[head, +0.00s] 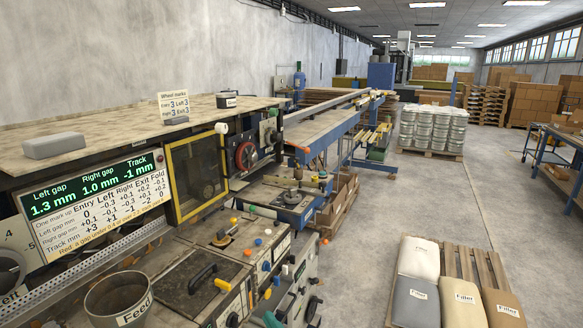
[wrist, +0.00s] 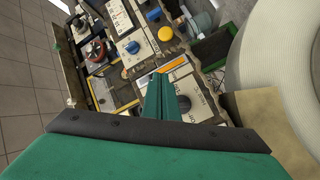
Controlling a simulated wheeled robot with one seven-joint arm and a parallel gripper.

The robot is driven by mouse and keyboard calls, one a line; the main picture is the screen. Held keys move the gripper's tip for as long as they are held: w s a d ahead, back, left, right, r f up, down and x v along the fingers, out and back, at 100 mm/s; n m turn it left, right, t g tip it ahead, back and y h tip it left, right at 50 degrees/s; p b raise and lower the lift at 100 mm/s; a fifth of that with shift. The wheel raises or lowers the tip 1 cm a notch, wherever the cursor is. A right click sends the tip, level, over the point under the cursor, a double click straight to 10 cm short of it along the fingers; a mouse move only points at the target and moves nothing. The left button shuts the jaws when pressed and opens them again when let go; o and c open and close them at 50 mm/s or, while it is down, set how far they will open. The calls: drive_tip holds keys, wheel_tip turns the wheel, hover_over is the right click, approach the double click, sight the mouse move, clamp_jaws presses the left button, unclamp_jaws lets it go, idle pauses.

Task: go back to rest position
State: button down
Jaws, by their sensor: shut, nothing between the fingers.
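My gripper (wrist: 160,82) shows in the wrist view as green fingers pressed together with nothing between them. It is above the machine's control panels (wrist: 130,45), apart from them as far as I can tell. The display reads left gap 1.3 mm, right gap 1.0 mm, track -1 mm.
A Feed bucket (head: 118,299) stands at the front left. A yellow-framed guard (head: 197,172) and a red handwheel (head: 245,155) are on the machine. Filler sacks (head: 463,295) lie on a pallet at the lower right. The floor (head: 420,200) behind the sacks is clear.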

drive_tip(key=s+d+f+m+h, duration=0.2)
drive_tip(key=s+f+m+h, duration=0.2)
drive_tip(key=s+f+m, duration=0.5)
drive_tip(key=s+d+f+m+h, duration=0.1)
drive_tip(key=s+f+m+h, duration=0.2)
drive_tip(key=s+f, duration=0.75)
drive_tip(key=s+d+r+m, duration=0.1)
drive_tip(key=s+r, duration=0.3)
drive_tip(key=s, duration=0.8)
drive_tip(key=s+d+r+m+h, duration=0.1)
drive_tip(key=s+r+m, duration=0.2)
drive_tip(key=s, duration=1)
drive_tip(key=shift+s+r, duration=0.15)
drive_tip(key=shift+r, duration=0.55)
